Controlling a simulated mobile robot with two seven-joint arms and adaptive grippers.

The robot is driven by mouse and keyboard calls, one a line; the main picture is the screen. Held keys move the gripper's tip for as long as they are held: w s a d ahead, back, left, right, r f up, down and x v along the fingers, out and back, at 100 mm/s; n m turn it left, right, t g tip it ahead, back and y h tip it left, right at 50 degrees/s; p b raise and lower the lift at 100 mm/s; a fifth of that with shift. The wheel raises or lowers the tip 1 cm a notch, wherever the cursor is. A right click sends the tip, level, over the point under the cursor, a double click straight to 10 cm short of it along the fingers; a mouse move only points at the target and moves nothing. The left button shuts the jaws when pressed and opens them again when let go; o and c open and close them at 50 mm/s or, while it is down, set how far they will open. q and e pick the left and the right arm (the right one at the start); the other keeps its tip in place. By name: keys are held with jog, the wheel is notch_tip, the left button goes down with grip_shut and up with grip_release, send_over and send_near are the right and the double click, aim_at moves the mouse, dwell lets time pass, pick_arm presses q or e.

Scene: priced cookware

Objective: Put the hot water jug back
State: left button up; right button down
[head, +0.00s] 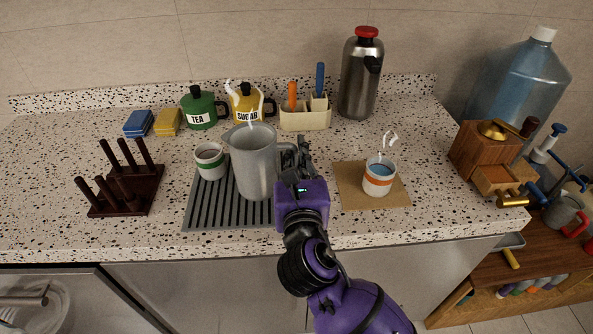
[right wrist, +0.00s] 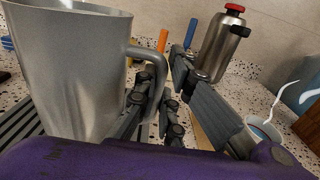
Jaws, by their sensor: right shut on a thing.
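The grey metal jug (head: 254,168) is upright over the grey ridged mat (head: 197,211). I cannot tell whether its base touches the mat. Faint steam rises above it. My right gripper (head: 295,158) is at the jug's right side, shut on its handle. In the right wrist view the jug (right wrist: 70,75) fills the left side, and its handle (right wrist: 150,62) is between the fingers (right wrist: 160,100). My left gripper is not in view.
A white cup with a green band (head: 210,161) stands close left of the jug. A steaming orange-banded cup (head: 379,179) sits on a brown mat (head: 352,201) to the right. A steel flask (head: 358,85), tea pot (head: 199,108) and sugar pot (head: 246,106) stand behind. A dark peg rack (head: 128,190) is left.

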jog(key=shift+w+d+f, duration=0.1)
jog(key=shift+w+f, duration=0.3)
jog(key=shift+f, duration=0.05)
jog(key=shift+w+d+f, duration=0.15)
jog(key=shift+w+f, duration=0.35)
jog(key=shift+f, duration=0.1)
notch_tip(320, 180, down, 3)
jog(key=shift+w+f+b, duration=0.1)
jog(key=shift+f+b, duration=0.05)
jog(key=shift+b, duration=0.55)
jog(key=shift+r, duration=0.2)
jog(key=shift+f, duration=0.15)
